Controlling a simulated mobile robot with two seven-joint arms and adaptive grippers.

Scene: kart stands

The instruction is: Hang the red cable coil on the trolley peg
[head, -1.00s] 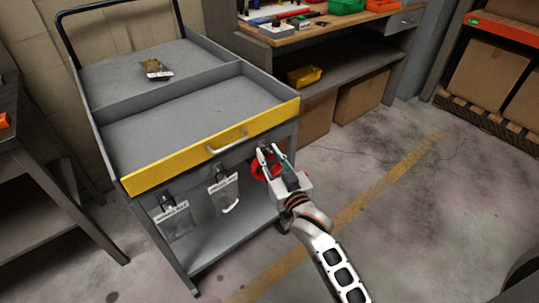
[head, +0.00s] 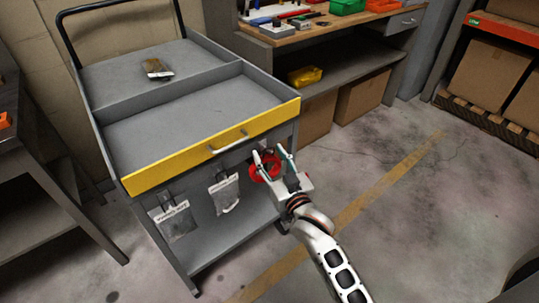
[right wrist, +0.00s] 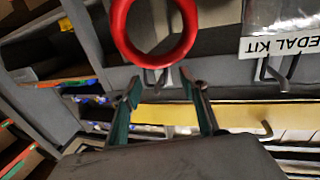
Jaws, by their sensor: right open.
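The red cable coil (head: 254,172) is a ring at the right end of the trolley's front, below the yellow drawer edge (head: 170,176). In the right wrist view, which is turned over, the coil (right wrist: 118,35) seems to hang on a dark peg (right wrist: 160,82) at its rim; the exact contact is hard to see. My right gripper (head: 269,153) is open, its fingers apart on either side of the coil's upper part in the head view. In the right wrist view its fingers (right wrist: 158,85) show nothing clamped between them. My left gripper is not in view.
Two labelled bags (head: 176,221) and (head: 225,193) hang left of the coil on the trolley's front. A small packet (head: 157,69) lies on the trolley top. A workbench (head: 300,34) stands behind to the right.

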